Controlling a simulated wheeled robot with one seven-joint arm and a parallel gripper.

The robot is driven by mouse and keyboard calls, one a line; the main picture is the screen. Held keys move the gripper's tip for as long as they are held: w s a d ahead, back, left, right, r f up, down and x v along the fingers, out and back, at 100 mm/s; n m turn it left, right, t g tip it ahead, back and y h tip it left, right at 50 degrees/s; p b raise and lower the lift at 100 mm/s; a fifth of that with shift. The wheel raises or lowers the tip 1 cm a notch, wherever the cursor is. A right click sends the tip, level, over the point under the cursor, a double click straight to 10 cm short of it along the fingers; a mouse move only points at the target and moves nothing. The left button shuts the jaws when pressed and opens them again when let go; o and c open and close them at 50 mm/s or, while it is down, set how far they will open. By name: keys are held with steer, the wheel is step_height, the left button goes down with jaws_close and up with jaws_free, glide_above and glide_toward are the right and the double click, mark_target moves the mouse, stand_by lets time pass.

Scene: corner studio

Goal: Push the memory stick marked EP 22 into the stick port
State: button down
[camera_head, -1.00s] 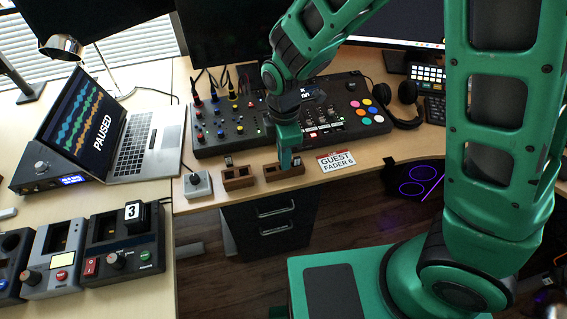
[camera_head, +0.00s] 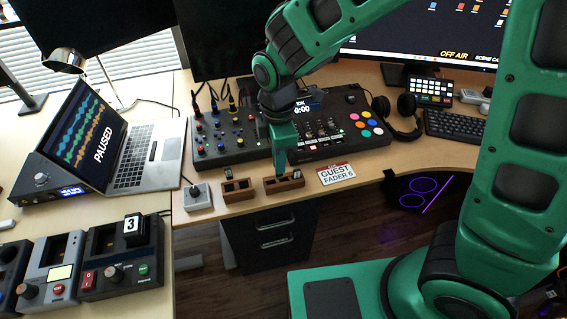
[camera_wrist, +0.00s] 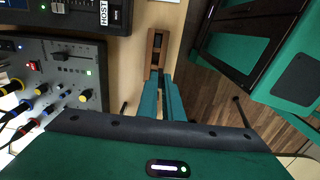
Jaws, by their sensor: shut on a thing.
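My gripper (camera_head: 281,174) points down at the right wooden holder (camera_head: 292,186) near the desk's front edge. In the wrist view its two green fingers (camera_wrist: 161,80) are close together over the near end of a wooden holder (camera_wrist: 150,64). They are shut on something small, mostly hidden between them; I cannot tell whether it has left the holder. A small dark piece (camera_head: 298,174) stands at the right end of that holder. No EP 22 marking is readable. I cannot make out the stick port.
The mixer (camera_head: 222,150) with cables and knobs stands just behind the holders. A small grey box (camera_head: 197,197) with a knob is to their left. A "GUEST FADER 6" card (camera_head: 337,174) lies to their right. A laptop (camera_head: 145,155) stands at left. The desk edge is close in front.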

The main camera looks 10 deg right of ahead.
steer(key=s+a+r, duration=0.5)
steer(key=s+a, duration=0.1)
steer(key=s, duration=0.1)
steer(key=shift+a+r, duration=0.25)
steer(key=shift+r, duration=0.1)
